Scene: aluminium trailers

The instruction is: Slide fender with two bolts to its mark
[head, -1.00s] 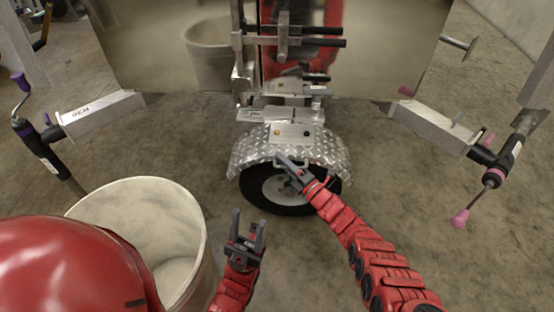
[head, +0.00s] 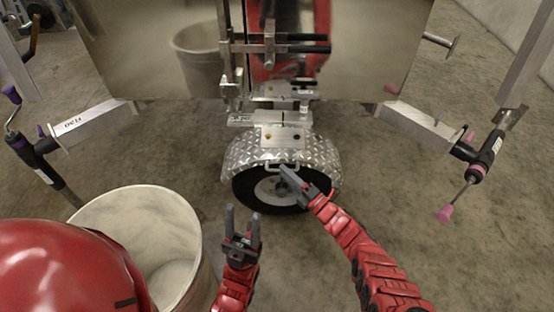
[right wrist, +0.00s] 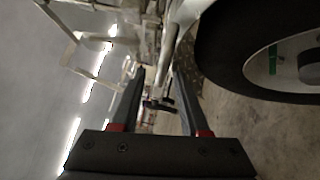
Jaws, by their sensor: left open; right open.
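The fender (head: 238,155) is silver diamond plate, arched over the wheel (head: 262,192) in the middle of the head view. A flat plate (head: 282,138) on its top shows a brass-coloured bolt head (head: 268,137) and a darker one (head: 297,137). A thin bar handle shows at its front edge. My right gripper (head: 285,170) is open by this front edge, in front of the wheel; contact is unclear. The right wrist view shows its two fingers (right wrist: 158,78) apart with the tyre (right wrist: 225,55) beside them. My left gripper (head: 242,210) is open and empty, lower left of the wheel. I cannot make out the mark.
A pale round bin (head: 148,203) stands at the left, close to my left arm. Trailer legs with cranks flank both sides, such as the right one (head: 482,170). A shiny metal panel (head: 370,55) stands behind the fender. The floor right of the wheel is clear.

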